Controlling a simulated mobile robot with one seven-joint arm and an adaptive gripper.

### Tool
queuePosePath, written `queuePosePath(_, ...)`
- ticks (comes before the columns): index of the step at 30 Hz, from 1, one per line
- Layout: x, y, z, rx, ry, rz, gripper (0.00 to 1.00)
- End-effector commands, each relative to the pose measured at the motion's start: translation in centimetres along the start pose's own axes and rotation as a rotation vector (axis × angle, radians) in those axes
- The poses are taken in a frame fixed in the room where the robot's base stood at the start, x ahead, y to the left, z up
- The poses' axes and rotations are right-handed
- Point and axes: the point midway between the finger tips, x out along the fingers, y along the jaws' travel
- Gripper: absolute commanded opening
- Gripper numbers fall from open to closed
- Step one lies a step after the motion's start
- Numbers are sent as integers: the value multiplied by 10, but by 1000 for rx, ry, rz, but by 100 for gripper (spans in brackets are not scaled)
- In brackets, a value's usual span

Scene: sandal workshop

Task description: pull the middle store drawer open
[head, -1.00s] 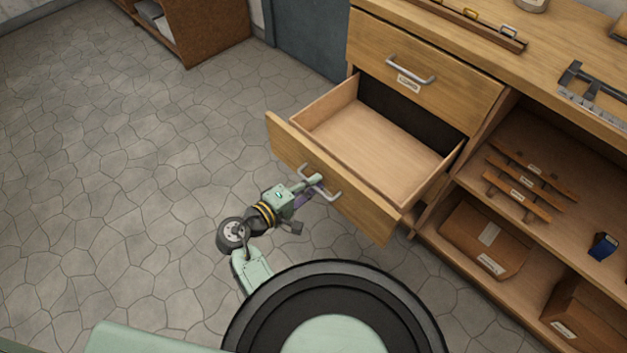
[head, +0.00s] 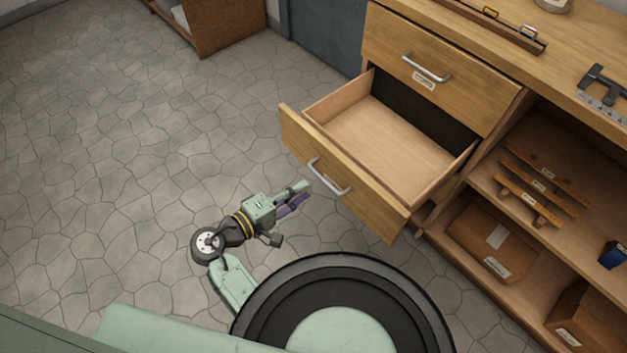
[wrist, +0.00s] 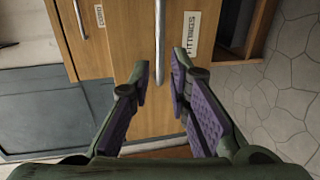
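The middle store drawer (head: 375,208) is pulled well out of the wooden bench, and its pale interior looks empty. Its front carries a metal bar handle (head: 330,178).
The closed upper drawer (head: 440,65) is above the open one. Right of the drawers, shelves hold wooden racks (head: 540,180), cardboard boxes (head: 490,248) and a blue item (head: 613,254). Tools lie on the bench top (head: 555,60). The stone floor (head: 130,150) to the left is clear.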

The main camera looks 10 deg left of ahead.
Motion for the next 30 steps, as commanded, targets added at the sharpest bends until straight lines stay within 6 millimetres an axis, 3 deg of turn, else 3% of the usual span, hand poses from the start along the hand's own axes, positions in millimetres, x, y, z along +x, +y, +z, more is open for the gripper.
queuePosePath(3, -21, 0, -1, 0, 2, 0, 17)
queuePosePath(9, -38, 0, 0, 0, -1, 1, 17)
queuePosePath(27, -40, 0, 0, 0, -1, 1, 17)
queuePosePath(30, -40, 5, -16, 29, 46, -18, 17)
